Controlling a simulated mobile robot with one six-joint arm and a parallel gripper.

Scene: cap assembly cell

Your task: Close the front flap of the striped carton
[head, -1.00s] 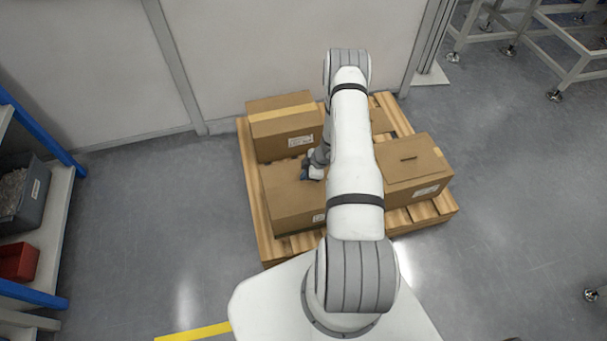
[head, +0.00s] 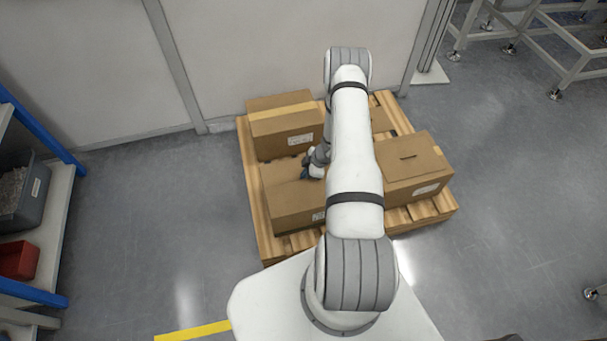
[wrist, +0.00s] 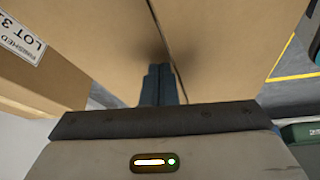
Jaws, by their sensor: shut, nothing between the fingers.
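Several brown cartons stand on a wooden pallet. The front-left carton (head: 290,205) is under my gripper (head: 306,174), and my arm covers its right part. No stripes show on its visible faces. The back-left carton (head: 283,113) has a yellow band across its top. In the wrist view my gripper (wrist: 160,72) is shut and empty, its two fingers side by side. They point at a brown cardboard surface (wrist: 110,35) with a dark seam. I cannot tell whether the fingertips touch it, or how far any flap is open.
A third carton (head: 415,165) with a dark slit on top stands right of my arm. The pallet (head: 250,200) shows slats around the cartons. A wall (head: 270,50) rises behind. A blue-framed shelf (head: 60,200) stands left. The floor between shelf and pallet is clear.

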